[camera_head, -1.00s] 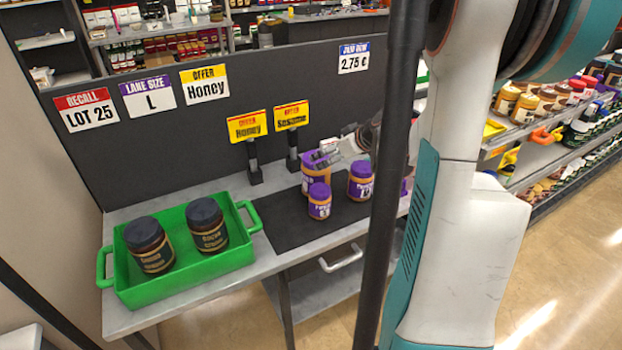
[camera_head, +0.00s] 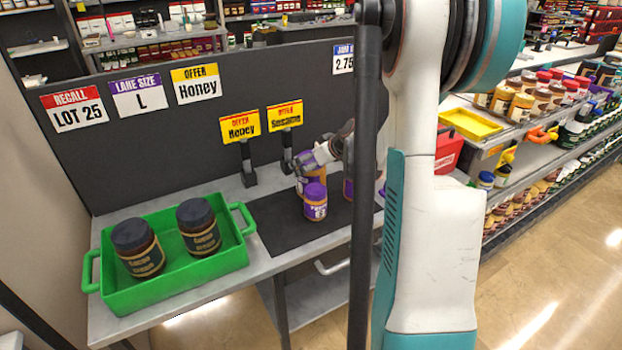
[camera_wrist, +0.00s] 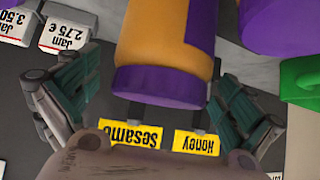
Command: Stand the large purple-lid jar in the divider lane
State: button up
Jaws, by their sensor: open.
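The large purple-lid jar (camera_head: 316,174) has an orange body. It stands on the dark mat (camera_head: 284,232), partly hidden behind a smaller purple-lid jar (camera_head: 315,203) and my gripper (camera_head: 303,163). Another purple-lid jar (camera_head: 348,189) stands to its right, mostly hidden by my arm. In the wrist view the large jar (camera_wrist: 160,85) lies between the spread fingers of my gripper (camera_wrist: 158,105), its purple lid toward the palm. The fingers are open, one on each side; I cannot tell whether either touches. I cannot make out the divider lane.
A green tray (camera_head: 178,284) with two dark-lid jars (camera_head: 138,247) (camera_head: 198,227) stands on the left of the grey table. Yellow Honey (camera_head: 240,126) and Sesame (camera_head: 285,116) signs stand behind the mat. A dark panel (camera_head: 150,160) closes the back. Stocked shelves (camera_head: 545,110) are at right.

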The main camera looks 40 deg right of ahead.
jog(key=shift+r, duration=0.1)
jog(key=c, duration=2.2)
